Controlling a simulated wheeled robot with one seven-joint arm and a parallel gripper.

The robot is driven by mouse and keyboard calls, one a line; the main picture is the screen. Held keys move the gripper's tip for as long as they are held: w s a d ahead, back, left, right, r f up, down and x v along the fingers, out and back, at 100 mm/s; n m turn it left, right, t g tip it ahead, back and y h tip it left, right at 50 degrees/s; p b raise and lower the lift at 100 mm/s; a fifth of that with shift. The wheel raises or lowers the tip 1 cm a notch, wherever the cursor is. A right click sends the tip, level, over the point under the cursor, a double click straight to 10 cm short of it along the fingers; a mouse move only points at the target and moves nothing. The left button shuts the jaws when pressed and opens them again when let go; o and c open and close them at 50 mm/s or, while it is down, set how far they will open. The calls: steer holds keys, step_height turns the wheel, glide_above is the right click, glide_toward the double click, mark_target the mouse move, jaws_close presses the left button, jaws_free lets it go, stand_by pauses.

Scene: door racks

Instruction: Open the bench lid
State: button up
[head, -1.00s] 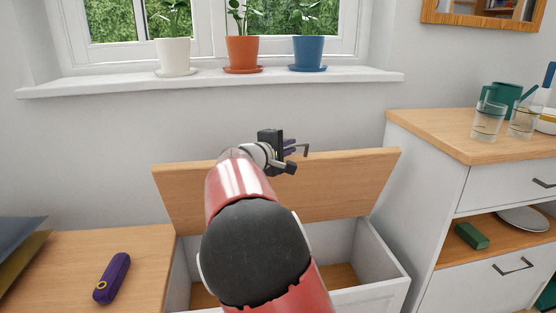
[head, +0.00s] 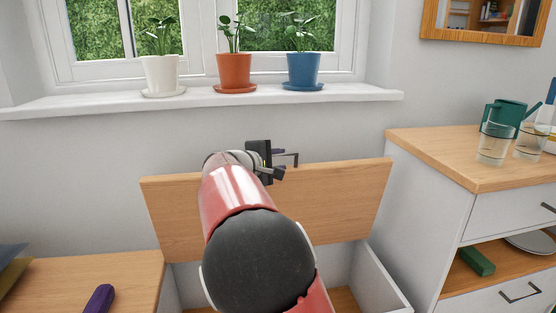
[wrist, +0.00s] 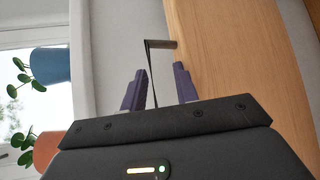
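The wooden bench lid (head: 325,205) is raised steeply above the white bench box (head: 385,278), its inner face toward me. It also fills the right of the wrist view (wrist: 235,65). A thin dark handle (head: 290,154) stands out at the lid's top edge. In the wrist view the handle (wrist: 162,44) runs between the two purple fingers of my gripper (wrist: 158,88). The fingers are apart, with a visible gap between the handle and the right finger. I cannot tell whether the left finger touches it. My arm hides part of the lid and box.
A windowsill (head: 210,103) with white, orange and blue plant pots (head: 303,70) is above the lid. A purple case (head: 100,300) lies on the bench top at left.

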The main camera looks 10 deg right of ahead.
steer(key=b+v, duration=0.1)
steer(key=v, duration=0.7)
stand_by(0.4)
steer(key=s+d+f+m+g+y, duration=0.25)
steer(key=s+d+f, duration=0.2)
steer(key=s, duration=0.25)
steer(key=s+d+f+m+g+y, duration=0.2)
steer(key=s+d+f+m+y, duration=0.1)
steer(key=s+d, duration=0.35)
steer(key=s+a+f+m+y, duration=0.2)
steer(key=s+a+f+y, duration=0.1)
steer(key=s, duration=0.8)
steer(key=s+a+f+m+y, duration=0.3)
steer(key=s+f, duration=0.1)
steer(key=s, duration=0.7)
steer(key=shift+s+a+f+m, duration=0.2)
steer(key=shift+s+m, duration=0.1)
steer(key=shift+m, duration=0.05)
